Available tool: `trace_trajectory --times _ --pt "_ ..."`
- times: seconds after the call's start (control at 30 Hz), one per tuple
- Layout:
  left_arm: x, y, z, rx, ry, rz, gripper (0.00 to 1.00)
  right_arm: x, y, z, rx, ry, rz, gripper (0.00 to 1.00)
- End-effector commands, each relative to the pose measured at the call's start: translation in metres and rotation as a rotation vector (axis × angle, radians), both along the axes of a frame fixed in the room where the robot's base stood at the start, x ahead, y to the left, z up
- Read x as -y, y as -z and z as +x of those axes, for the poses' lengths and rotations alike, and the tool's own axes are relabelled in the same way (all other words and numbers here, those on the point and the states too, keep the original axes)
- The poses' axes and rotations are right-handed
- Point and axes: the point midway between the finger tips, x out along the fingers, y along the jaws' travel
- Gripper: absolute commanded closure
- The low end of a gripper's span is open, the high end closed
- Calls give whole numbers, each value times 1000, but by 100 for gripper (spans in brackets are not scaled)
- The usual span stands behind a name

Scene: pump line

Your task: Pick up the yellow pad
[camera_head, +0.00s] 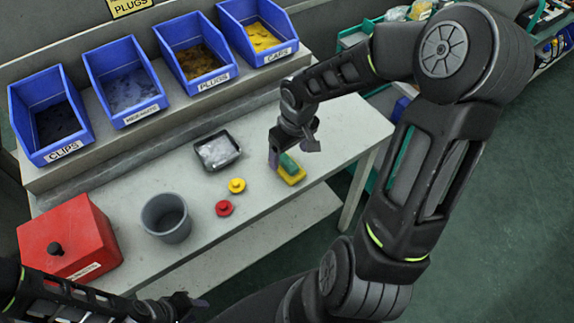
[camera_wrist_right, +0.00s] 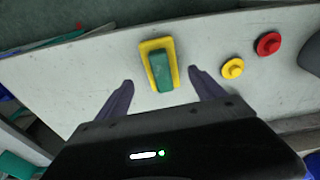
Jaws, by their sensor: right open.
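The yellow pad (camera_head: 294,176) lies on the grey table near its right end, with a green block (camera_head: 287,163) on top of it. In the right wrist view the yellow pad (camera_wrist_right: 147,47) lies ahead of the fingertips, with the green block (camera_wrist_right: 161,71) along its middle. My right gripper (camera_wrist_right: 160,84) is open, its two fingers on either side of the pad's near end. In the head view my right gripper (camera_head: 285,152) hides part of the pad and block. My left gripper (camera_head: 188,306) is low at the bottom edge, and its jaws are unclear.
A yellow knob (camera_head: 237,185) and a red knob (camera_head: 224,208) lie left of the pad. A black tray (camera_head: 236,160), a grey cup (camera_head: 148,216) and a red box (camera_head: 62,240) stand further left. Several blue bins (camera_head: 128,111) line the back shelf.

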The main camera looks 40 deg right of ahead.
Motion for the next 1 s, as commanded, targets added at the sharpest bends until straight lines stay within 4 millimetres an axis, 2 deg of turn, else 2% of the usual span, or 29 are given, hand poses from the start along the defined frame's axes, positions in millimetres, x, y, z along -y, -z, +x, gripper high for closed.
trace_trajectory --times 0.33,1.0 --pt "0 1 0 0 0 0 64 -4 46 5 -2 -1 3 22" --pt "0 1 0 0 0 0 64 -4 48 6 -1 1 1 23"
